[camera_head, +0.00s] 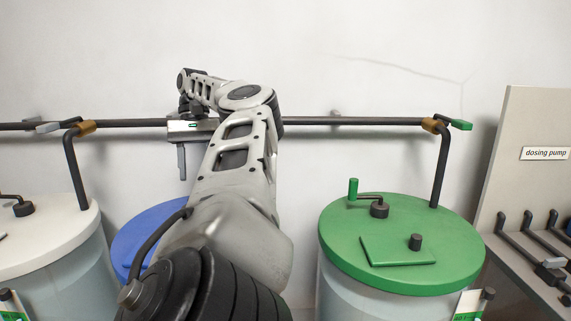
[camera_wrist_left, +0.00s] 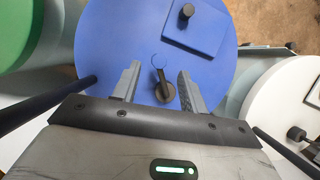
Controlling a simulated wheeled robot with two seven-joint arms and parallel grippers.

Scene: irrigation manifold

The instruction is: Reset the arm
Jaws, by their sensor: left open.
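My left arm reaches up from the bottom of the head view to the dark manifold pipe (camera_head: 350,121) on the wall. My left gripper (camera_head: 182,177) points down in front of the pipe. In the left wrist view the left gripper (camera_wrist_left: 160,72) is open and empty, above the blue tank lid (camera_wrist_left: 115,55). A small dark fitting with a lever (camera_wrist_left: 163,88) on that lid shows between the fingers, apart from them as far as I can tell. In the head view my arm hides part of the blue lid (camera_head: 140,238) and the pipe's middle. My right gripper is not in view.
A green-lidded tank (camera_head: 340,235) stands right and a white-lidded tank (camera_head: 50,235) left. Dark down pipes (camera_head: 439,170) drop towards them. A green handle (camera_head: 461,125) and a grey handle (camera_head: 47,128) sit on the manifold. A dosing pump panel (camera_head: 530,190) stands far right.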

